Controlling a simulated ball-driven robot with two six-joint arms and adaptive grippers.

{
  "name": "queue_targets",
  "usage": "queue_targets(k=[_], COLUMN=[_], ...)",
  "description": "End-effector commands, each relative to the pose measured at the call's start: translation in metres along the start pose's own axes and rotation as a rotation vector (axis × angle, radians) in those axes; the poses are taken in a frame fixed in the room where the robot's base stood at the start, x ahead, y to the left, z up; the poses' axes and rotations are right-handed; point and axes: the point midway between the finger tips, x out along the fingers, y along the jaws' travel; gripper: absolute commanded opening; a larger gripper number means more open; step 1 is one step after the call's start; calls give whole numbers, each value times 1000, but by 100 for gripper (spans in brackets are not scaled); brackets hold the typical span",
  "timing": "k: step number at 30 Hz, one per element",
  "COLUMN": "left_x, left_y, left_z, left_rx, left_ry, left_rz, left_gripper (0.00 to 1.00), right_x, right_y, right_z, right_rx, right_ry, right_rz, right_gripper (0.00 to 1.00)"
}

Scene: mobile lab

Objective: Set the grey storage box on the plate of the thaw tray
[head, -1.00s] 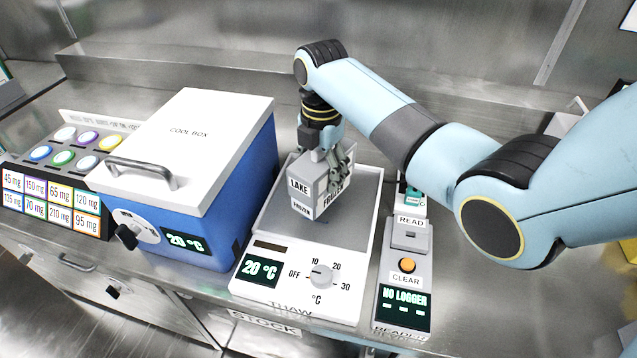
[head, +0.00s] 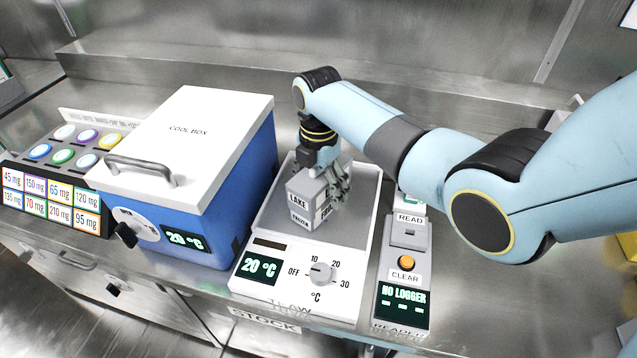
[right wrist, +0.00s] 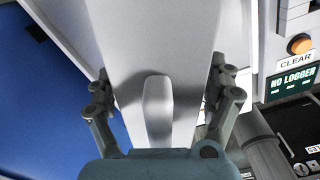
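The grey storage box (head: 302,202), labelled LAKE and FROZEN, is upright over the plate (head: 272,213) of the white thaw tray (head: 330,296). It looks to be on the plate or just above it; I cannot tell which. My right gripper (head: 337,185) is at the box from above, with its fingers along the sides. In the right wrist view the fingers (right wrist: 161,95) lie on both sides of the grey box (right wrist: 160,45) and look closed against it. The box's underside is hidden. My left gripper is not in view.
A blue cool box (head: 205,165) with a white lid stands close left of the tray. A reader (head: 403,275) showing NO LOGGER stands close on its right. A rack of coloured buttons (head: 65,165) is at the far left. The counter behind is clear.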

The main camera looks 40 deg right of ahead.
Motion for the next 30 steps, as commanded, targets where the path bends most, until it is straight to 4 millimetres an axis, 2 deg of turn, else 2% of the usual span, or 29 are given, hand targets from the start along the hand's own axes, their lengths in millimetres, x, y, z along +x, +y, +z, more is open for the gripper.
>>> queue_targets(k=[6,10,24,30], left_x=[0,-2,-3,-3], left_y=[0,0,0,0], left_z=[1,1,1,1], left_rx=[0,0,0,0], left_ry=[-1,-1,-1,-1], left_rz=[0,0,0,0], left_gripper=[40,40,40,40], right_x=[0,-9,-104,-121], right_y=[0,0,1,0], right_z=[0,0,1,0], right_rx=[0,0,0,0], right_ry=[0,-1,-1,0], right_rz=[0,1,3,0], right_gripper=[87,87,87,87])
